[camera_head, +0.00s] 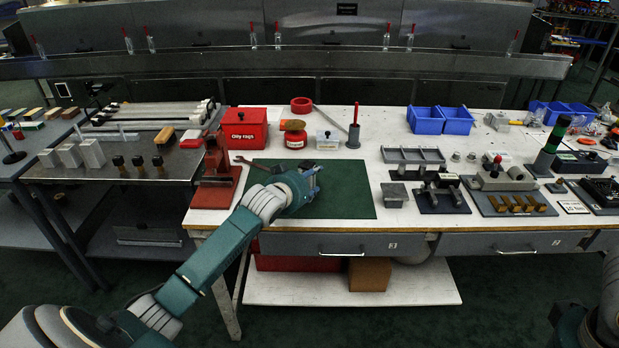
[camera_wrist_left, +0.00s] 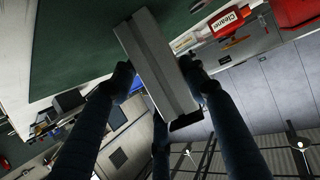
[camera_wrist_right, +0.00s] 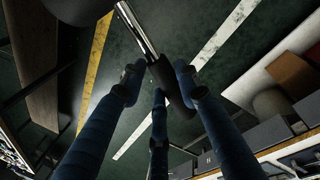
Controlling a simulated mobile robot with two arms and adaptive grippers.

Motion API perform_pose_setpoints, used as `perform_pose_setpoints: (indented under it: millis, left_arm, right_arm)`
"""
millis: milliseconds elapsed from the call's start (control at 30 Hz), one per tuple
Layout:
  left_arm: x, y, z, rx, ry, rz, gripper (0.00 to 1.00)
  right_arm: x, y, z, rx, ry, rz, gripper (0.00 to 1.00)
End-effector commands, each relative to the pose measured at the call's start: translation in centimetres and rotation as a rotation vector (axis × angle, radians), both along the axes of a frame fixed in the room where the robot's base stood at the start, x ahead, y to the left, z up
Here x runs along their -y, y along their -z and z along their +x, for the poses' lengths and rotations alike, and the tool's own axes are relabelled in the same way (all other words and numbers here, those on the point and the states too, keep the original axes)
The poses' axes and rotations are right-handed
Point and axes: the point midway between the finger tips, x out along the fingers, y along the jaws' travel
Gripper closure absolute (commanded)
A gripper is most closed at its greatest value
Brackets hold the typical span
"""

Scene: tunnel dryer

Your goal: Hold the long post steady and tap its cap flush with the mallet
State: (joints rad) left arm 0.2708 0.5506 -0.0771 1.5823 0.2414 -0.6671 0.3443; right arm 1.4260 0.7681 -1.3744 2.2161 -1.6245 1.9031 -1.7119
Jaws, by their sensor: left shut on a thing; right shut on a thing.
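My left gripper (camera_head: 308,178) is over the green mat (camera_head: 345,200) on the white bench. In the left wrist view its fingers (camera_wrist_left: 158,78) are shut on a grey rectangular bar, seemingly the long post (camera_wrist_left: 155,50). A dark piece (camera_wrist_left: 187,121) shows at the near end; I cannot tell if it is the cap. In the right wrist view my right gripper (camera_wrist_right: 158,76) is shut on the dark grip of a tool with a shiny metal shaft, seemingly the mallet (camera_wrist_right: 138,32). Its head is not clearly seen. The right gripper is outside the head view.
A red press-like stand (camera_head: 217,165) and a red Oily rags box (camera_head: 245,128) stand left of and behind the mat. Metal fixtures (camera_head: 437,190) and blue bins (camera_head: 441,120) stand to the right. Long bars (camera_head: 155,110) and pale blocks (camera_head: 80,155) lie on the left table.

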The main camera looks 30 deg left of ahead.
Motion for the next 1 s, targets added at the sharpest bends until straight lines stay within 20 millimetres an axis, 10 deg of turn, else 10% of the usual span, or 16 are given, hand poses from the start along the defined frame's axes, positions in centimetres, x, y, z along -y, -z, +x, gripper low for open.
perform_pose_setpoints:
  millis: [367, 400, 500, 1000]
  left_arm:
    - [0.1, 0.0, 0.0, -0.001, 0.001, -0.001, 0.79]
    - [0.1, 0.0, 0.0, -0.001, 0.001, -0.001, 0.48]
    - [0.1, 0.0, 0.0, -0.001, 0.001, -0.001, 0.34]
    - [0.3, -0.8, -2.0, 0.000, 0.002, 0.000, 0.34]
  right_arm:
    - [0.0, -0.1, 0.0, 0.000, 0.000, 0.000, 1.00]
    - [0.0, -0.1, 0.0, 0.000, 0.000, 0.000, 1.00]
    - [0.0, -0.1, 0.0, 0.000, 0.000, 0.000, 1.00]
    - [0.0, -0.1, 0.0, 0.000, 0.000, 0.000, 1.00]
